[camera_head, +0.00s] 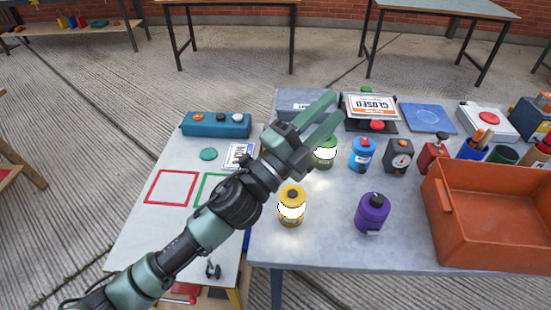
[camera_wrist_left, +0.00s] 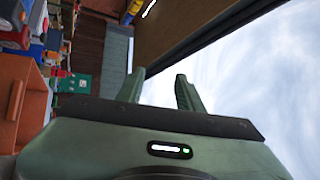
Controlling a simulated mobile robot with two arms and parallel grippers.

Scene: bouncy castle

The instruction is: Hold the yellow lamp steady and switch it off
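The yellow lamp (camera_head: 292,221) stands upright near the front left of the right-hand grey table, with a dark knob on top and a bright white glowing band. My left gripper (camera_head: 337,105) reaches up past the lamp, above and beyond it, and does not touch it. Its two green fingers are apart with nothing between them; they also show apart in the left wrist view (camera_wrist_left: 160,88). The left forearm passes just left of the lamp. My right gripper is not in view.
A green lamp (camera_head: 325,158), also glowing, stands behind the yellow one. A blue canister (camera_head: 362,155) and a purple lamp (camera_head: 372,213) stand to the right. A large orange bin (camera_head: 487,246) fills the table's right front. Table surface between the yellow and purple lamps is clear.

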